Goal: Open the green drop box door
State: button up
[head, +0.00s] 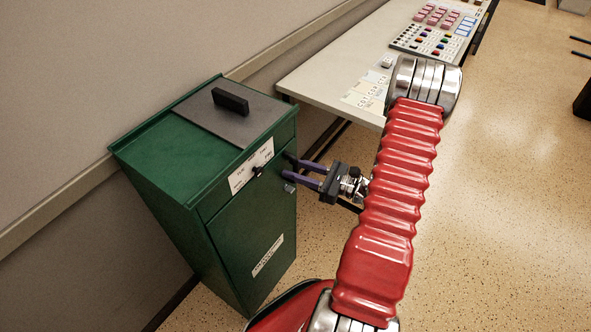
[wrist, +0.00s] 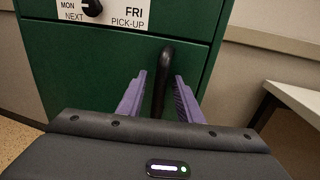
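The green drop box (head: 165,148) stands against the wall at the left in the head view. Its front door (head: 250,222) looks shut and flush, with a small white label low on it. In the wrist view a black upright bar handle (wrist: 166,62) sits on the door (wrist: 88,68), below the dial label. My gripper (head: 287,170) is at the door's upper right part. In the wrist view its two purple fingers (wrist: 159,77) are apart, one on each side of the handle, with gaps showing. The handle's lower end is hidden behind my gripper body.
A black dial (head: 257,170) on a white label is above the door. A grey plate (head: 205,117) with a black grip lies on the box top. A table (head: 325,75) with cards and coloured buttons stands close behind at the right. Speckled floor (head: 505,220) is open at right.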

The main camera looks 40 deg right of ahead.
jog(key=shift+c, duration=0.6)
grip_shut()
jog(key=shift+a, duration=0.1)
